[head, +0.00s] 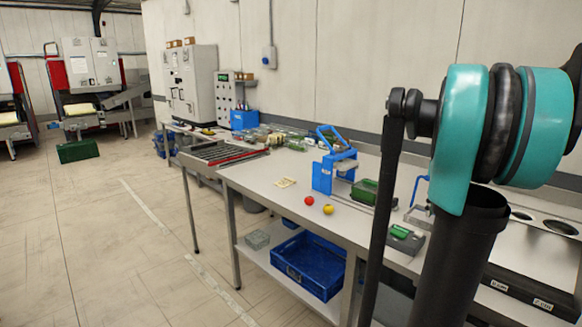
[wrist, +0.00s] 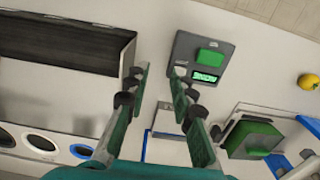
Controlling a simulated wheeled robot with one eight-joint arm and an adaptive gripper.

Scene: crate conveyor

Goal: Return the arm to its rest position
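My arm (head: 462,150), with teal joint covers and black links, stands at the right of the head view. My gripper does not show in the head view. In the wrist view my gripper (wrist: 161,76) points down over the workbench. Its two fingers stand apart, with nothing between them. A grey device (wrist: 203,58) with a green pad and a lit green display lies just past the fingertips. It also shows on the bench in the head view (head: 404,238).
A blue bin (head: 310,263) sits on the lower shelf. A dark open box (wrist: 70,45) lies left of my fingers. The floor at left is mostly clear.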

